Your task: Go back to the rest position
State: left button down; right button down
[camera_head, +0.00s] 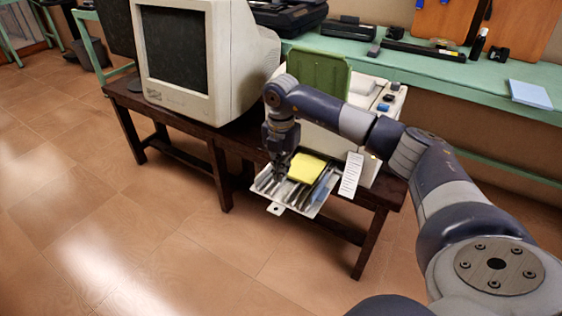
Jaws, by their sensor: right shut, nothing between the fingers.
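My right arm reaches in from the right, with its elbow raised and the wrist pointing down. My right gripper (278,176) is shut and empty, low over the left part of an open tray (277,208). The tray juts out from the front of a white box-like unit on the dark wooden bench. A yellow item (307,168) and several thin dark items lie in the tray. I cannot tell whether the fingertips touch anything there. My left gripper is not in view.
A large beige monitor (203,55) stands on the dark bench (176,118), left of my right arm. A green panel (318,73) stands behind my arm. The tiled floor in front is clear.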

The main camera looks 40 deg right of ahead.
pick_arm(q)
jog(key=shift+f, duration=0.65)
pick_arm(e)
jog(key=shift+r, duration=1.05)
